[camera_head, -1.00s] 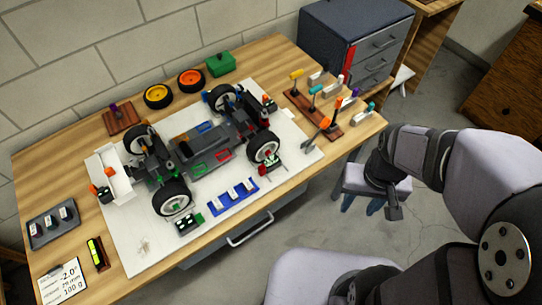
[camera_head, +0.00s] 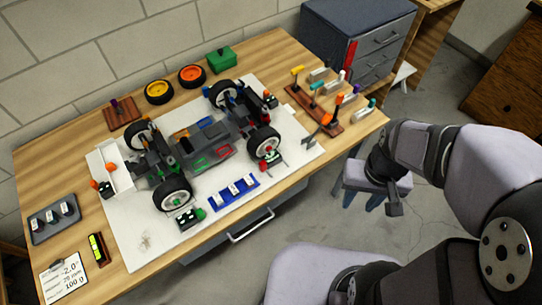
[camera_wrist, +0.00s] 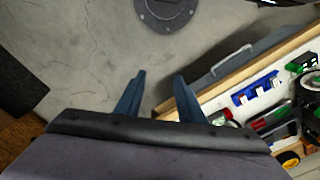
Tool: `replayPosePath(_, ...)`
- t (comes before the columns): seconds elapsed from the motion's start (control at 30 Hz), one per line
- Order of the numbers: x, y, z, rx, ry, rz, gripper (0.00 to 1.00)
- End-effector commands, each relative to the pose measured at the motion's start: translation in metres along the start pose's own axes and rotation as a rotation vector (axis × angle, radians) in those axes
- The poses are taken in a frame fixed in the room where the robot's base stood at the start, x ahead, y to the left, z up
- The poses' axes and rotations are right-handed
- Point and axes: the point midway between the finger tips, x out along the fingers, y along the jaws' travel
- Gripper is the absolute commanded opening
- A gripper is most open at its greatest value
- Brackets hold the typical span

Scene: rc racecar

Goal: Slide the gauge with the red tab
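A small gauge with a red tab (camera_head: 270,157) lies on the white mat beside the car's near right wheel. In the wrist view, a red part (camera_wrist: 223,117) that looks like it shows just past my gripper's right finger, partly hidden. The racecar (camera_head: 205,145) stands on the mat, its body open. My gripper (camera_head: 362,201) hangs beyond the table's front right edge, right of and apart from the gauge. In the wrist view its two blue fingers (camera_wrist: 158,95) are spread, with only bare floor between them.
A similar gauge with a green tab (camera_head: 189,218) lies by the near left wheel. A blue rack (camera_head: 233,195) holds white pieces between the two gauges. A wooden tool stand (camera_head: 322,118) with upright tools stands at the table's right end. A drawer handle (camera_head: 251,226) juts below the front edge.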

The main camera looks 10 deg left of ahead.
Motion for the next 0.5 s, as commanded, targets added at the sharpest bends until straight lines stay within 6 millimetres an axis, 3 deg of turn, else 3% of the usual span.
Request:
replayPosePath(0.23,0.012,-0.015,0.003,-0.069,-0.016,0.0,0.22)
replayPosePath(0.4,0.057,-0.045,0.03,-0.232,-0.149,0.017,0.22)
replayPosePath(0.5,0.082,-0.069,0.028,-0.343,-0.205,0.035,0.22)
